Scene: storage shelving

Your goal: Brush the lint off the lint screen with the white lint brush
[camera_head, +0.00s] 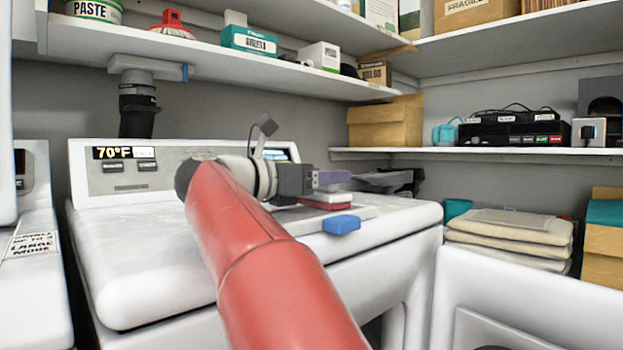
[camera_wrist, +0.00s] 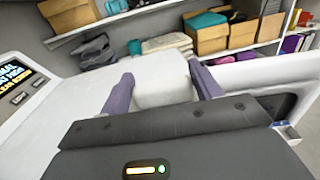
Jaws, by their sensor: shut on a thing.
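My gripper (camera_head: 332,180), with purple fingers, is over the top of the white dryer. In the wrist view my gripper (camera_wrist: 160,76) is shut on a white block, which I take as the white lint brush (camera_wrist: 164,92). In the head view the white brush (camera_head: 325,197) shows as a thin pale part below the fingers. A red layer lies directly under it; I cannot tell whether this is bristles or lint. A blue tab (camera_head: 342,224) sticks out at the dryer's front edge, apparently the lint screen's handle. The screen's surface is mostly hidden, so contact is unclear.
The dryer top (camera_head: 140,260) is clear at the left. A dark crumpled item (camera_head: 385,180) lies behind my gripper, also in the wrist view (camera_wrist: 97,52). Folded cloths (camera_head: 510,235) lie to the right. A loaded shelf (camera_head: 280,68) hangs above.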

